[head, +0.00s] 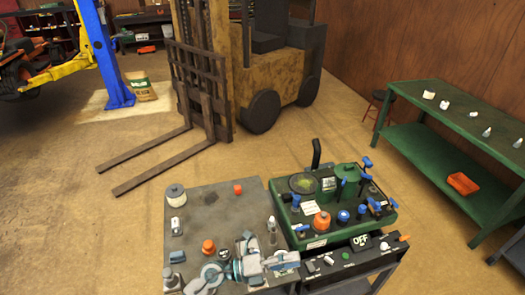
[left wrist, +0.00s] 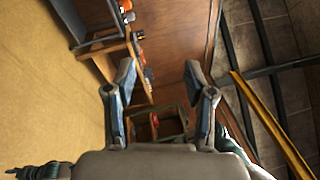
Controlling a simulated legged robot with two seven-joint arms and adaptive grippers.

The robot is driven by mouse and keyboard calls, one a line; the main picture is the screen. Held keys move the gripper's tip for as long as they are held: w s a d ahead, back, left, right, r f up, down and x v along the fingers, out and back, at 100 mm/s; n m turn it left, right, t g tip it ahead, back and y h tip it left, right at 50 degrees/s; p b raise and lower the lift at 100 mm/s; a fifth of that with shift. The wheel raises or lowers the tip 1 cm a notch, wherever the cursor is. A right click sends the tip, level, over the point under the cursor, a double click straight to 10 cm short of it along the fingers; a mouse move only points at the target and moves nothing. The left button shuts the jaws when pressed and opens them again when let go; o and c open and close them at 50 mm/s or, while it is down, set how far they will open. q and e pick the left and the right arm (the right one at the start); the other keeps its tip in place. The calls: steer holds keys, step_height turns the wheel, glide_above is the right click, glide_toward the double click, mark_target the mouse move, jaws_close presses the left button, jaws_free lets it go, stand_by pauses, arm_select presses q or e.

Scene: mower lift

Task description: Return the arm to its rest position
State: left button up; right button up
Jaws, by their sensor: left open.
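My left gripper (head: 285,261) is above the front right part of the grey table (head: 222,215) in the head view, its arm coming in from the bottom left. In the left wrist view its two fingers stand wide apart, with nothing between the fingertips (left wrist: 160,78). That view is tilted and looks toward the wooden wall (left wrist: 172,40) and roof beams. My right gripper is in neither view.
A green control panel (head: 335,205) with blue handles stands right of the table, above a black panel marked OFF (head: 361,242). An orange cap (head: 208,246) and a white roll (head: 175,193) sit on the table. A forklift (head: 245,65) stands behind; a green workbench (head: 440,150) is at right.

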arm_select(q)
steer(key=w+a+r+n+t+y, duration=0.1)
steer(key=w+a+n+t+y, duration=0.2)
steer(key=a+n+t+y, duration=0.5)
steer(key=w+a+n+t+y, duration=0.2)
steer(key=w+a+n+t, duration=0.25)
steer(key=n+t, duration=0.75)
steer(key=s+a+f+n+g+y, duration=0.2)
steer(key=a+f+n+g+y, duration=0.3)
steer(key=f, duration=0.3)
steer(key=s+a+f+n+g+y, duration=0.2)
steer(key=a+f+n+y, duration=0.3)
steer(key=a+f+n, duration=0.25)
steer(key=s+a+f+n+g, duration=0.1)
steer(key=s+f+g, duration=0.6)
steer(key=s, duration=0.4)
steer(key=s+a+f+n+g, duration=0.2)
steer(key=s+f+g, duration=0.3)
steer(key=s+f, duration=0.75)
steer(key=f, duration=2.1)
steer(key=s+a+f+g, duration=0.2)
steer(key=s+f, duration=1.4)
steer(key=s, duration=0.2)
steer(key=shift+a+f, duration=0.15)
steer(key=shift+a, duration=0.2)
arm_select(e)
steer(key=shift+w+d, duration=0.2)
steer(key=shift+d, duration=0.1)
